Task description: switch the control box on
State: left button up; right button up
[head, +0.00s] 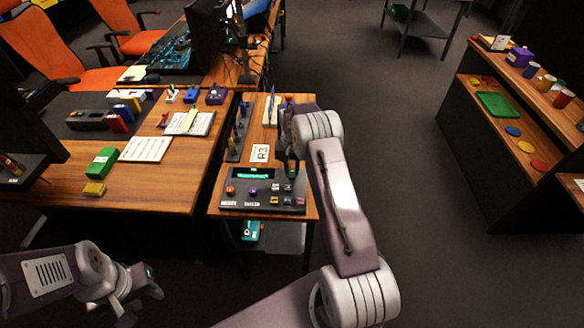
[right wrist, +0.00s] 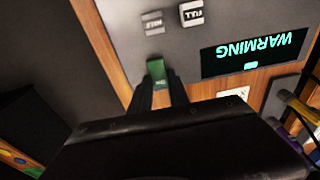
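The control box (head: 238,203) is a dark grey sloped panel on the small wooden table. Its display (head: 255,173) is lit green, and in the right wrist view the display (right wrist: 255,52) reads WARMING, upside down. My right gripper (right wrist: 158,85) is at the panel's edge, with its two narrow fingers on either side of a small green part (right wrist: 157,68), probably a switch. A small gap shows between the fingers; whether they touch the green part is unclear. In the head view my right arm partly hides this corner. My left gripper (head: 140,297) is low at the left, away from the box.
An R3 card (head: 260,153) lies behind the box. Pale keys marked FULL (right wrist: 192,13) and another label (right wrist: 152,23) sit near the green part. A larger desk (head: 165,190) stands left, shelves (head: 462,110) right. The floor between is clear.

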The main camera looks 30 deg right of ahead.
aim_at(292, 174)
jog(key=o, duration=0.4)
jog(key=shift+o, duration=0.2)
notch_tip(292, 174, up, 9)
jog(key=shift+s+a, duration=0.2)
jog(key=shift+s, duration=0.15)
